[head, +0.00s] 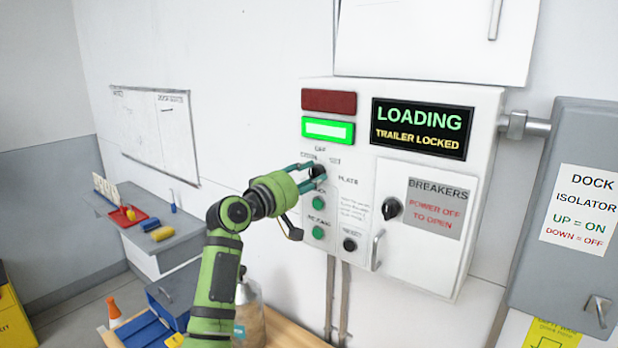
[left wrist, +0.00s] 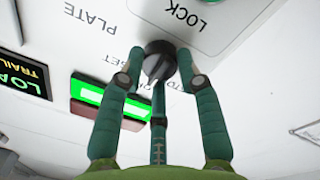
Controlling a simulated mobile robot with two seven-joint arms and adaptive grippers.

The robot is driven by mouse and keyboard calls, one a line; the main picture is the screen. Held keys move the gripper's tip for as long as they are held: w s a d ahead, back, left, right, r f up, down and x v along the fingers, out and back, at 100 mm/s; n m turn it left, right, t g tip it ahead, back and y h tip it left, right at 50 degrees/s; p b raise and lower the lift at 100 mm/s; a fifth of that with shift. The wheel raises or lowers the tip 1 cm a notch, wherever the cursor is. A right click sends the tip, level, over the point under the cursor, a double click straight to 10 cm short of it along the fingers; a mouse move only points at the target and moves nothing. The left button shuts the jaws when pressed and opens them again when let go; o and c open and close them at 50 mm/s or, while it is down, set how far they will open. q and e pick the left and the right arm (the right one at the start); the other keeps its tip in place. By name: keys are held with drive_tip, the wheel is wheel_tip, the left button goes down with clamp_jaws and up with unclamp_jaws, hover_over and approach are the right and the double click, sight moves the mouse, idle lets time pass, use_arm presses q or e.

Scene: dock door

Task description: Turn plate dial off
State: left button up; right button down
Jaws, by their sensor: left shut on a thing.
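The black plate dial (head: 317,172) is on the white control panel (head: 345,92), just below the green lamp. My left gripper (head: 314,170) is shut on it, with a finger on either side of the knob. In the left wrist view, which is upside down, the dial (left wrist: 160,60) sits between the fingertips (left wrist: 161,66). Its white pointer mark points toward the lit green lamp (left wrist: 110,100). The setting labels around it are partly hidden by the fingers, so I cannot tell the exact setting. My right gripper is in neither view.
The display (head: 422,128) reads LOADING, TRAILER LOCKED. The red lamp (head: 328,101) is dark. Green buttons (head: 318,203) and a black knob (head: 349,244) sit below the dial. The breaker door (head: 418,236) is right, beside the grey isolator box (head: 570,220). A shelf (head: 190,236) stands left.

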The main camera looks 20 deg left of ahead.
use_arm(q)
drive_tip(key=o, duration=1)
drive_tip(key=shift+a+r, duration=0.15)
drive_tip(key=shift+r, duration=0.2)
drive_tip(key=shift+o, duration=0.8)
drive_tip(key=shift+f, duration=0.2)
drive_tip(key=shift+f, duration=0.1)
drive_tip(key=v, duration=1.2)
